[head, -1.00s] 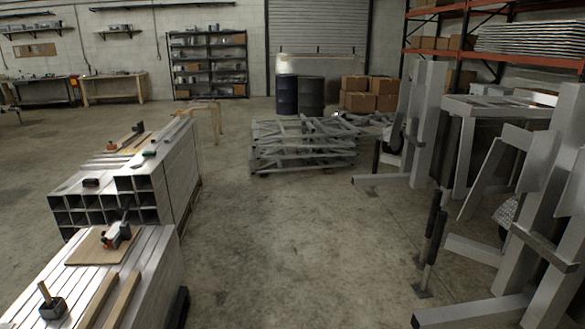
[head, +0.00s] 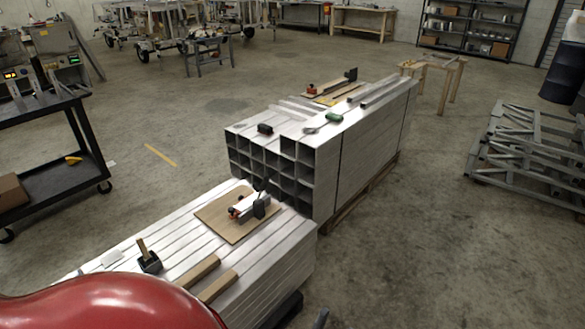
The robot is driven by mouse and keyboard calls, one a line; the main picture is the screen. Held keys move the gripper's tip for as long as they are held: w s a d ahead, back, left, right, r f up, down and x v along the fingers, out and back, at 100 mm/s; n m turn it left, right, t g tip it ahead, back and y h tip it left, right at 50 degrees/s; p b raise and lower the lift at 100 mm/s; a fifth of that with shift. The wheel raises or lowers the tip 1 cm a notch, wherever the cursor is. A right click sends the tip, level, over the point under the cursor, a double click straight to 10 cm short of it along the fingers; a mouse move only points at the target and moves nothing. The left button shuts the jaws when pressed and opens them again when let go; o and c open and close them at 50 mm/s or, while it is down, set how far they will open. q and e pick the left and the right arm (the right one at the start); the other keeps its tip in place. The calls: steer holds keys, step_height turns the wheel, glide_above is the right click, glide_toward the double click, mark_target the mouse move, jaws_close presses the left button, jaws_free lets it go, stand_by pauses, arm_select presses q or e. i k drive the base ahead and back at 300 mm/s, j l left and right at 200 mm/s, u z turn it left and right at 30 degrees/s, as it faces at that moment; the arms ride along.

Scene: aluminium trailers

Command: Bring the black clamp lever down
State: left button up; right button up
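Neither of my grippers is in view, and nothing touches the clamp.
The nearer stack (head: 285,262) also holds a black-headed mallet (head: 149,262) and two wooden strips (head: 198,271). The farther stack (head: 365,150) adjoins it. A black cart (head: 90,150) stands left, aluminium frames (head: 530,150) right. Concrete floor between is open.

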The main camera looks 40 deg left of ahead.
mark_target(258, 188)
steer(key=i+u, duration=0.15)
steer(key=i, duration=0.4)
steer(key=i+l+u, duration=0.15)
steer(key=i, duration=0.4)
